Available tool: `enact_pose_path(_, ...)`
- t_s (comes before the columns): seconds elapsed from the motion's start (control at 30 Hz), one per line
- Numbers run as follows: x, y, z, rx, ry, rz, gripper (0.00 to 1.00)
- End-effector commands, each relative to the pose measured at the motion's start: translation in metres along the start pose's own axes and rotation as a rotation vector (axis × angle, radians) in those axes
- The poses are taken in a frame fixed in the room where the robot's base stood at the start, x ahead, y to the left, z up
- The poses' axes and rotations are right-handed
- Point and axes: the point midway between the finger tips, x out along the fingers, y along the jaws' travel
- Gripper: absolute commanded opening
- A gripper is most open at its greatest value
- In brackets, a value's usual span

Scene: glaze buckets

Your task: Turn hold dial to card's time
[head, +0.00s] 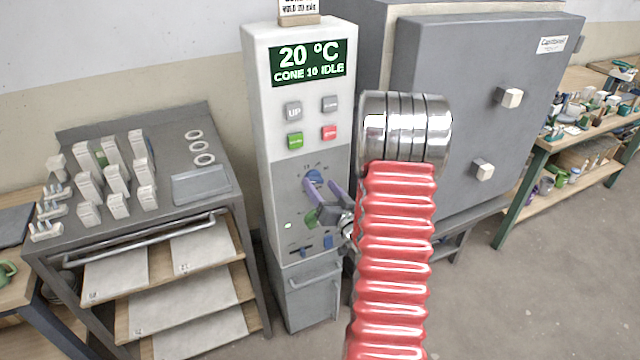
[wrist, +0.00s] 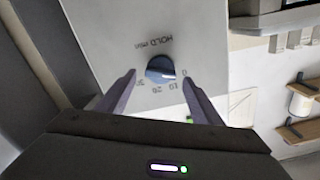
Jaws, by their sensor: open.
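The hold dial (wrist: 160,66) is a round blue-grey knob on the grey control panel. In the wrist view its scale, marked HOLD min, reads 0, 10, 20 and 30, and a pale line on the knob points toward the 0. The dial (head: 314,176) is partly hidden by my gripper in the head view. My gripper (wrist: 159,76) is open, its two purple fingers on either side of the dial, with gaps showing in the wrist view. The card (head: 299,7) stands on top of the controller, cut off by the frame; its small HOLD line is hard to read.
The controller display (head: 308,61) reads 20 °C, CONE 10 IDLE. Below it are several buttons, including a green one (head: 295,141). A green knob and a slider (head: 300,252) lie lower on the panel. The grey kiln (head: 470,110) stands right, a rack table (head: 180,150) left.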

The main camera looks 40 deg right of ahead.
Motion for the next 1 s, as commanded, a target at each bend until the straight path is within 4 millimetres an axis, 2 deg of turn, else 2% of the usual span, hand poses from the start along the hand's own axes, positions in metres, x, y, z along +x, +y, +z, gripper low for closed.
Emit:
enact_pose_path(0.2,0.018,0.0,0.0,0.001,0.0,0.0,0.59)
enact_pose_path(0.5,0.02,0.0,0.0,0.001,0.0,0.0,0.59)
enact_pose_path(1.0,0.019,0.0,0.0,0.001,-0.001,0.001,0.24)
